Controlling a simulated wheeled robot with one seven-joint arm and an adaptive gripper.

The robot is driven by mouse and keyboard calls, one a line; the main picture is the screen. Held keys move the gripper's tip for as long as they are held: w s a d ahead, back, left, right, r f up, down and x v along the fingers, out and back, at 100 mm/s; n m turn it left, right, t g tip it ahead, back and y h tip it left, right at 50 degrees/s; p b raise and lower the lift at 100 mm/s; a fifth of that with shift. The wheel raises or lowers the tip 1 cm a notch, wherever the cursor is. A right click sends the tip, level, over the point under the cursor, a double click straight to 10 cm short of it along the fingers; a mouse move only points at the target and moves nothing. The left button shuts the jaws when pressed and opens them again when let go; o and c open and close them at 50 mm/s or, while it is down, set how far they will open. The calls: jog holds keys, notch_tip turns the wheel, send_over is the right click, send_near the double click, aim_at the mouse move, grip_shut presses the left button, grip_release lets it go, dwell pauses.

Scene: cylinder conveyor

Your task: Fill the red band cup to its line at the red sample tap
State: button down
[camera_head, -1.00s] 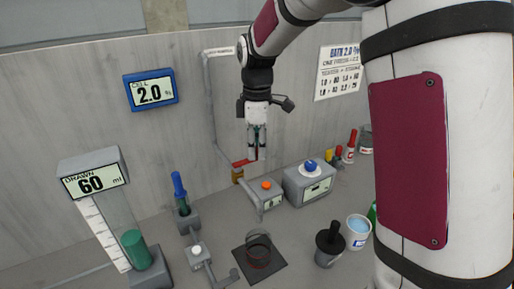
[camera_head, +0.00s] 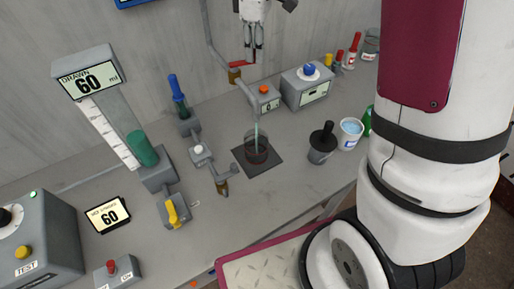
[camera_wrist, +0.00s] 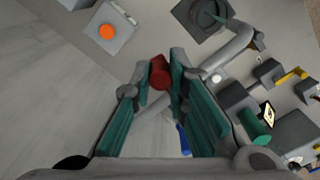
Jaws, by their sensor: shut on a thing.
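My gripper (camera_head: 252,48) is at the red tap lever (camera_head: 242,65) by the back wall. In the wrist view my gripper (camera_wrist: 160,85) has its teal-padded fingers shut on the lever's red end (camera_wrist: 158,70). The clear red band cup (camera_head: 262,153) stands upright on a dark square mat (camera_head: 243,157) below the spout. A thin pale green stream (camera_head: 256,132) falls into it. The cup also shows at the top of the wrist view (camera_wrist: 207,14). The liquid level against the line is too small to read.
A grey box with an orange button (camera_head: 264,98) stands beside the tap pipe. A dial box (camera_head: 305,90) is to its right. A black-handled pot (camera_head: 321,145) and a white tub (camera_head: 349,134) stand right of the cup. A gauge (camera_head: 90,78) reads 60 at left.

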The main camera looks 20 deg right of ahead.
jog(key=s+m, duration=0.1)
jog(key=m+p, duration=0.1)
jog(key=m, duration=0.1)
jog(key=s+m+p, duration=0.1)
jog(key=shift+s+a+f+m, duration=0.25)
jog(key=shift+s+f+m, duration=0.1)
jog(key=shift+m, duration=0.05)
dwell(7.2)
